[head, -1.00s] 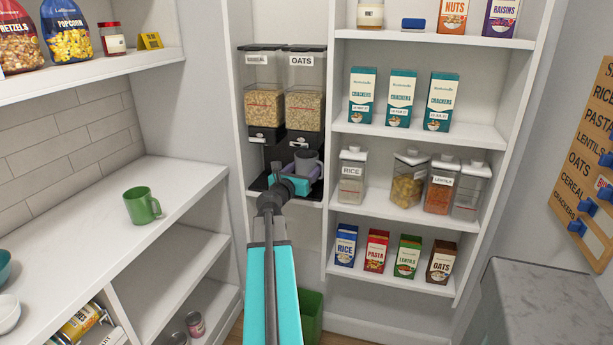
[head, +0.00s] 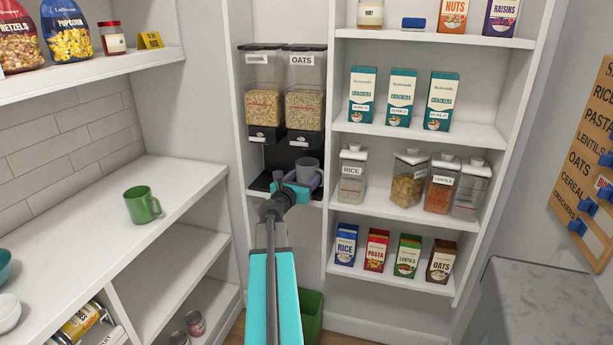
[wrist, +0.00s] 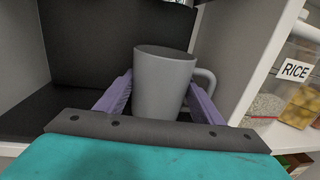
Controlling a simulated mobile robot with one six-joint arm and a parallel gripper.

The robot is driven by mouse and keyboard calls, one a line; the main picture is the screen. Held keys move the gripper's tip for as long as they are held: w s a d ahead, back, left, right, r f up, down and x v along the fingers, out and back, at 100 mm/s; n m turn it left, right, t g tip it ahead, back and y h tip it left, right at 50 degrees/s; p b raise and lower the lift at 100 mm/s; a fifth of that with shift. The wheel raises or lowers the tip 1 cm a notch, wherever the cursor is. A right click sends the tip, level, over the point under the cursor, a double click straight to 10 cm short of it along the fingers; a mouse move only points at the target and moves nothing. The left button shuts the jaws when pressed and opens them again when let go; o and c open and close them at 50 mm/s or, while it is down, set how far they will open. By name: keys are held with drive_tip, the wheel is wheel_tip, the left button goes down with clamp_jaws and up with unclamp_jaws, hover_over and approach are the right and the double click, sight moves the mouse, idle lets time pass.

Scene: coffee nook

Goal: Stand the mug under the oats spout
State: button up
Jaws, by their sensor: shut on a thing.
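A grey mug (head: 307,170) is upright between the two purple fingers of my gripper (head: 303,183), below the oats dispenser (head: 304,106) at the right of the pair. In the wrist view the mug (wrist: 164,85) has its handle to the right, and the fingers of my gripper (wrist: 160,100) close on it from both sides. The black base tray (head: 262,183) lies under the dispensers. I cannot tell whether the mug's bottom touches the tray. The oats spout itself is hard to make out.
The other dispenser (head: 264,104) stands left of the oats one. A white side wall separates this bay from shelves at the right with a rice canister (head: 352,174). A green mug (head: 142,205) stands on the left counter. A green bin (head: 310,314) is below.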

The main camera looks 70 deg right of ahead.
sight(303, 179)
drive_tip(key=shift+f, duration=0.15)
drive_tip(key=o, duration=1.3)
drive_tip(key=a, duration=0.3)
drive_tip(key=a+b, duration=0.1)
drive_tip(key=a, duration=0.4)
drive_tip(key=shift+w+a, duration=0.3)
drive_tip(key=shift+a, duration=0.1)
drive_tip(key=shift+a+r+p, duration=0.25)
drive_tip(key=shift+r+p, duration=0.05)
drive_tip(key=shift+p, duration=0.55)
drive_tip(key=shift+a+p, duration=0.25)
drive_tip(key=shift+p, duration=0.95)
drive_tip(key=a+p, duration=0.1)
drive_tip(key=p, duration=0.4)
drive_tip(key=shift+w+a, duration=0.1)
drive_tip(key=shift+a, duration=0.2)
drive_tip(key=shift+a+f+p, duration=0.15)
drive_tip(key=shift+a+p, duration=0.1)
drive_tip(key=shift+p, duration=0.6)
